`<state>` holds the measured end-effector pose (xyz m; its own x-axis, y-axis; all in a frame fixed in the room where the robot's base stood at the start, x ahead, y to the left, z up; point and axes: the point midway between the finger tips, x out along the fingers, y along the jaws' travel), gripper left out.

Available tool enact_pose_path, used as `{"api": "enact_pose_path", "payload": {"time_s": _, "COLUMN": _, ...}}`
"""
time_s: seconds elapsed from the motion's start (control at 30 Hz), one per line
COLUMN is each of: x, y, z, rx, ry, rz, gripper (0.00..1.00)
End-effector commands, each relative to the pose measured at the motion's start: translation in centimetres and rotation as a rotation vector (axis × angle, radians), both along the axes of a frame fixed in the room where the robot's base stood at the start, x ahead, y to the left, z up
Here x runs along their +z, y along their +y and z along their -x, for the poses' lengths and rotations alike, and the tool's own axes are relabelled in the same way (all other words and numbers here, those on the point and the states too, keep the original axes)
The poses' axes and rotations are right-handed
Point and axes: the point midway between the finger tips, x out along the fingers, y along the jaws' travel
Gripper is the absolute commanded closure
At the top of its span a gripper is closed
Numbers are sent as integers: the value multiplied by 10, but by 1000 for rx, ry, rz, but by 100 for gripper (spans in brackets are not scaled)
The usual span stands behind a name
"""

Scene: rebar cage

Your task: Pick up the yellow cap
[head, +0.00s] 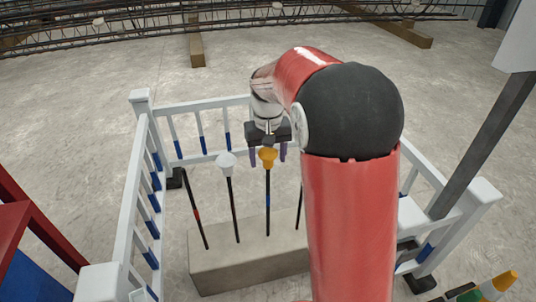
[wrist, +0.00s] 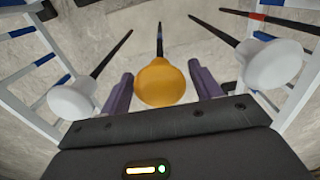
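The yellow cap (head: 267,157) sits on top of a thin dark upright rod in the head view. In the wrist view the yellow cap (wrist: 160,82) lies between the two purple fingers. My gripper (head: 267,153) points down over it, with a finger on each side. The fingers (wrist: 160,90) are open, and a gap shows between each finger and the cap in the wrist view. The far side of the cap is hidden in the head view.
A white cap (head: 226,160) on a rod stands just left; the wrist view shows white caps on both sides (wrist: 72,99) (wrist: 270,64). The rods rise from a concrete block (head: 245,262). A white railing (head: 140,200) surrounds them. A bare rod (head: 195,208) stands far left.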

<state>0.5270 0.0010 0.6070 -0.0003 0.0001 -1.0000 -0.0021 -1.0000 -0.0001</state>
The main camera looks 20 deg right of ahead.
Motion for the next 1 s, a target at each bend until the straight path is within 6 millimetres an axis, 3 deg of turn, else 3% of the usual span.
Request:
{"api": "enact_pose_path", "payload": {"time_s": 0.03, "x": 0, "y": 0, "z": 0, "rx": 0, "ry": 0, "rz": 0, "gripper": 44}}
{"api": "enact_pose_path", "payload": {"time_s": 0.27, "x": 0, "y": 0, "z": 0, "rx": 0, "ry": 0, "rz": 0, "gripper": 74}}
{"api": "enact_pose_path", "payload": {"time_s": 0.67, "x": 5, "y": 0, "z": 0, "rx": 0, "ry": -1, "rz": 0, "gripper": 74}}
{"api": "enact_pose_path", "payload": {"time_s": 0.87, "x": 28, "y": 0, "z": -1, "rx": 0, "ry": -5, "rz": 0, "gripper": 74}}
{"api": "enact_pose_path", "payload": {"time_s": 1.0, "x": 57, "y": 0, "z": -1, "rx": -1, "ry": -6, "rz": 0, "gripper": 74}}
